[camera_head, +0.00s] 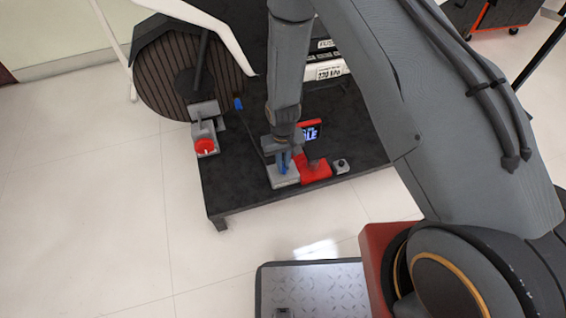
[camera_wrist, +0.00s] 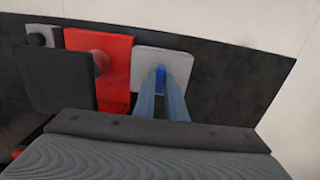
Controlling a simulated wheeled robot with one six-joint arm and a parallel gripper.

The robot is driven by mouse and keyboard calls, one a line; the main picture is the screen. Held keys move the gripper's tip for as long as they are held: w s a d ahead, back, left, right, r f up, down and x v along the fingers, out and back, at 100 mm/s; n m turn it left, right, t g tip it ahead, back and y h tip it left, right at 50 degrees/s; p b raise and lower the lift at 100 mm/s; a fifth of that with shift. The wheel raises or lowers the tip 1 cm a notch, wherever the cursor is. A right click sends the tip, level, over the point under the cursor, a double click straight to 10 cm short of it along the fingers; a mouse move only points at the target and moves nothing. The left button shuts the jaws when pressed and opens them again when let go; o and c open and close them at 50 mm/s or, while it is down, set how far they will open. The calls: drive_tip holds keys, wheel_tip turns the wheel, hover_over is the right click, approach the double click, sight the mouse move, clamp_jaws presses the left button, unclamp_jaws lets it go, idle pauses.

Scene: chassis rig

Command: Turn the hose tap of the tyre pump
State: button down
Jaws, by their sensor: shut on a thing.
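The hose tap has a light grey base (camera_head: 285,180) with a blue lever, just left of the red unit. In the wrist view the blue lever (camera_wrist: 160,76) stands on the grey base (camera_wrist: 184,58), between my fingers. My gripper (camera_head: 284,163) points down over the tap and is shut on the blue lever. In the wrist view my gripper (camera_wrist: 160,90) shows as two blue-grey fingers close together, hiding part of the lever.
The black bench (camera_head: 235,190) has bare surface at its front left. A grey fixture with a red knob (camera_head: 205,146) stands at its left edge, near a large dark wheel (camera_head: 165,75). A small grey block (camera_head: 341,166) sits right of the red unit.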

idle(0.4)
drive_tip(key=c, duration=1.8)
unclamp_jaws()
drive_tip(key=shift+r+p, duration=1.05)
drive_tip(key=shift+r, duration=2.9)
